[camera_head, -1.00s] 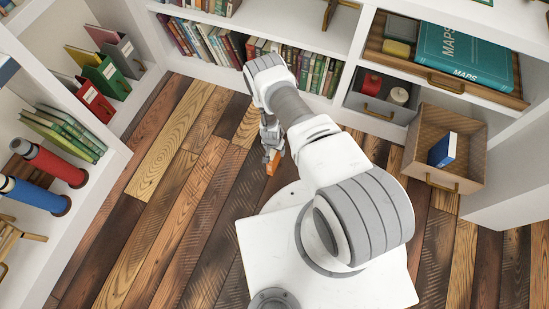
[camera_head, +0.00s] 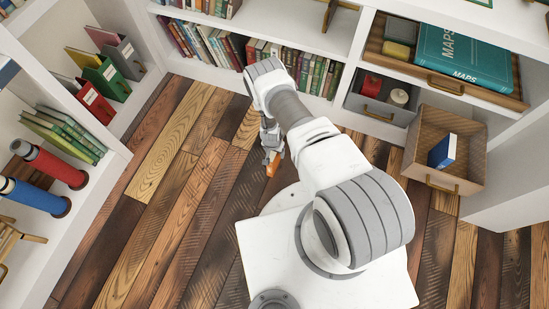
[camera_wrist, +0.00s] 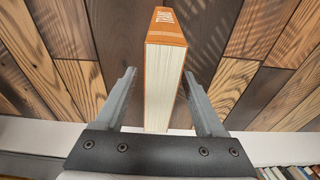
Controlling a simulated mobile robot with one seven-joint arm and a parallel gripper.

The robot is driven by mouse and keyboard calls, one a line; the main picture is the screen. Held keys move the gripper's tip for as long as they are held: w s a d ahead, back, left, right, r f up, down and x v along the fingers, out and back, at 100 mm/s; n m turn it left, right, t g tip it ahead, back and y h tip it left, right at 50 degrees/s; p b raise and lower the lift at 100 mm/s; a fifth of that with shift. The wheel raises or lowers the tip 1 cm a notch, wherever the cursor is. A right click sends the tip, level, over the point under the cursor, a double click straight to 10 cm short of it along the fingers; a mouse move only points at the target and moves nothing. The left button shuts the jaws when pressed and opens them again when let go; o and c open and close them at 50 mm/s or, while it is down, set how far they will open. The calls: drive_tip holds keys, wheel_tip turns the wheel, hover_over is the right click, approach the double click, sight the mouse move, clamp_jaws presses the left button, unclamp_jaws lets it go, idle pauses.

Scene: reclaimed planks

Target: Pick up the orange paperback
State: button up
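The orange paperback (camera_wrist: 164,85) stands between the two fingers of my gripper (camera_wrist: 159,74) in the wrist view, with its orange spine and pale page edges showing. A gap shows between the left finger and the book. The right fingertip is close to the book's other side; I cannot tell if it touches. The gripper is open around the book. In the head view only a small orange part of the paperback (camera_head: 271,169) shows below my gripper (camera_head: 271,158), low over the plank floor. My arm hides part of the area.
An open wooden drawer (camera_head: 418,178) with a blue book (camera_head: 442,151) juts out at the right. Above it an open drawer holds a teal MAPS book (camera_head: 465,55). Shelves with book rows (camera_head: 210,40) stand behind. The plank floor (camera_head: 150,220) at left is clear.

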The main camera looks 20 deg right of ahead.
clamp_jaws()
idle(1.2)
